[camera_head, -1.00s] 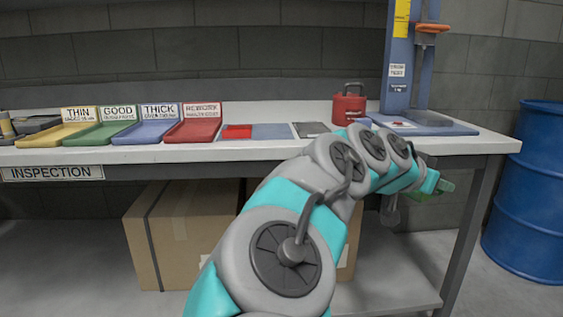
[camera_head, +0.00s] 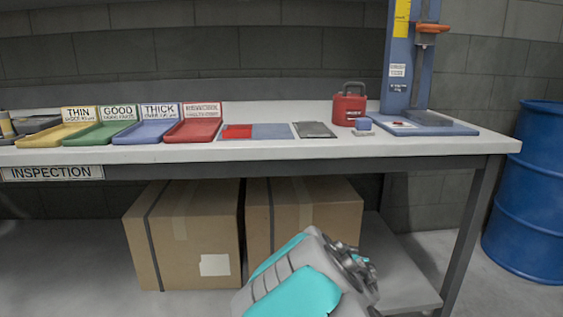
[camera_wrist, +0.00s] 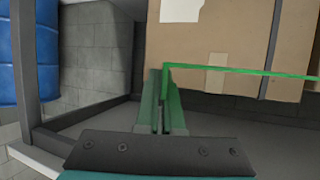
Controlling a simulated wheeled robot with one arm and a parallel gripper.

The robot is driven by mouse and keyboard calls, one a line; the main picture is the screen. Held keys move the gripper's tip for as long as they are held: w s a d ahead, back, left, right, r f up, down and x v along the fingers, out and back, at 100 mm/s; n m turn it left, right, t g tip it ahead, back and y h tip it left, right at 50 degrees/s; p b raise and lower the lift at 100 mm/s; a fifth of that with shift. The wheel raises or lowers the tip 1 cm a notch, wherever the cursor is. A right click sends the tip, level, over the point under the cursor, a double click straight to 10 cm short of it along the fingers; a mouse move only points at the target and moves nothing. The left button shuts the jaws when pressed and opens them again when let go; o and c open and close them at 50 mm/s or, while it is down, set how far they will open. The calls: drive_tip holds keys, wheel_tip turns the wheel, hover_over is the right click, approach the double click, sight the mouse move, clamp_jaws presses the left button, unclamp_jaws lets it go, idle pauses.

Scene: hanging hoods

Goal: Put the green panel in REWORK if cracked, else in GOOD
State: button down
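My gripper (camera_wrist: 162,100) is shut on the green panel (camera_wrist: 240,71) in the wrist view. The panel shows mainly as thin green edges, with the carton visible through it; I make out no clear crack. In the head view the gripper and panel are out of sight; only part of my arm shows at the bottom. The red REWORK tray (camera_head: 193,131) and the green GOOD tray (camera_head: 97,134) stand on the bench at left, both empty, with the blue THICK tray (camera_head: 145,132) between them.
The yellow THIN tray (camera_head: 52,136) is left of GOOD. A red and blue mat (camera_head: 273,131), grey plate (camera_head: 314,130), red can-like object (camera_head: 349,106) and blue gauge stand (camera_head: 440,129) are on the bench (camera_head: 250,151). Cartons (camera_head: 185,235) sit below; a blue drum (camera_head: 530,190) is at right.

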drive_tip(key=w+a+f+n+y, duration=0.2)
drive_tip(key=w+a+f+y, duration=0.1)
drive_tip(key=f, duration=0.4)
drive_tip(key=shift+w+a+f+n+t, duration=0.3)
drive_tip(key=shift+w+a+n, duration=0.1)
drive_tip(key=shift+w, duration=0.15)
drive_tip(key=shift+d, duration=0.1)
